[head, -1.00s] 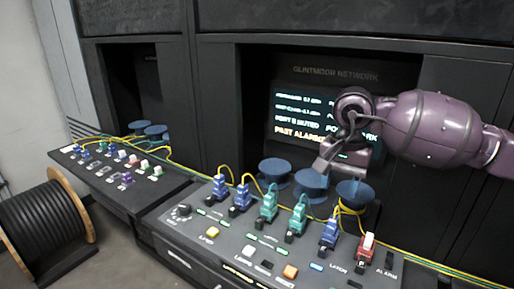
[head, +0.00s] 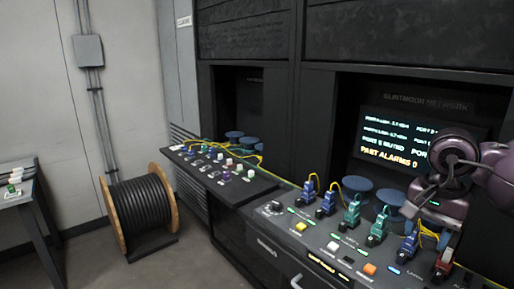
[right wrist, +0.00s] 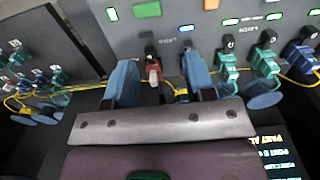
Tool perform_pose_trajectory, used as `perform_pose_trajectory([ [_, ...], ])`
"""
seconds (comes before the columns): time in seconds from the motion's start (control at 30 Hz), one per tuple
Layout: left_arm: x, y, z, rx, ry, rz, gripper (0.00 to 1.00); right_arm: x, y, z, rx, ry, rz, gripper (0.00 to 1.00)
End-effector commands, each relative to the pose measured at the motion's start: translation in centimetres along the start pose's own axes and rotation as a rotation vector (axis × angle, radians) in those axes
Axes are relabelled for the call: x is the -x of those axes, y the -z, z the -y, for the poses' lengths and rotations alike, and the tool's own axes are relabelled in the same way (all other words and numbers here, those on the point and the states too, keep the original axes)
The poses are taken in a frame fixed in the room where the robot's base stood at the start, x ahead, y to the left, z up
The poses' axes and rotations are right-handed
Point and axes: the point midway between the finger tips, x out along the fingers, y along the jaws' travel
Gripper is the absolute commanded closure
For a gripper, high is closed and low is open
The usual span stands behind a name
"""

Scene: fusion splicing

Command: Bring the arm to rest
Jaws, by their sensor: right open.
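My right arm comes in from the right edge of the head view. Its gripper (head: 436,212) hangs in front of the dark screen recess, above the right end of the console. In the right wrist view the gripper (right wrist: 159,82) shows two blue fingers spread apart with nothing held between them. A red plug (right wrist: 153,72) in the console appears in the gap between the fingers, beyond them; I cannot tell how far. The same red plug (head: 443,263) is at the right in the head view. My left gripper is not in view.
The console (head: 299,240) carries blue and green plugs, buttons and yellow fibres, with blue round spools (head: 357,184) behind. A second panel (head: 237,190) lies further left. A cable drum (head: 142,210) stands on the floor; a side table (head: 22,190) is at far left. Floor between is clear.

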Motion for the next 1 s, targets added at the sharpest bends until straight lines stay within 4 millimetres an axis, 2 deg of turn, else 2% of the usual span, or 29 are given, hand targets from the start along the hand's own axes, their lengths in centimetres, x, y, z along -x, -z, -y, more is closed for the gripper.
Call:
perform_pose_trajectory([
  [0.07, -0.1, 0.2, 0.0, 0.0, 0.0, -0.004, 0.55, -0.4, -0.4, 0.2, 0.0, 0.01, 0.018, 0.5],
  [0.2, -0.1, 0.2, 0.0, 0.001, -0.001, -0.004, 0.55, -2.8, -4.2, 2.3, -0.027, 0.121, 0.187, 0.5],
  [0.4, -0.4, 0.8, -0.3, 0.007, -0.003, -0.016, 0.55, -5.0, -10.4, 5.1, -0.122, 0.28, 0.487, 0.5],
  [0.6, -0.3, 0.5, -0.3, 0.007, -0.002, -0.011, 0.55, -4.8, -17.0, 7.8, -0.334, 0.441, 0.916, 0.5],
  [0.7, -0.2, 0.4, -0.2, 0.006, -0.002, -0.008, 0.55, -3.8, -19.2, 8.8, -0.48, 0.501, 1.143, 0.5],
  [0.83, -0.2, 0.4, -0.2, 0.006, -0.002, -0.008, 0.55, -2.2, -20.5, 9.7, -0.701, 0.553, 1.439, 0.5],
  [1.0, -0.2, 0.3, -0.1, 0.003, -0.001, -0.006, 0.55, -0.7, -19.6, 10.1, -1.039, 0.582, 1.814, 0.5],
])
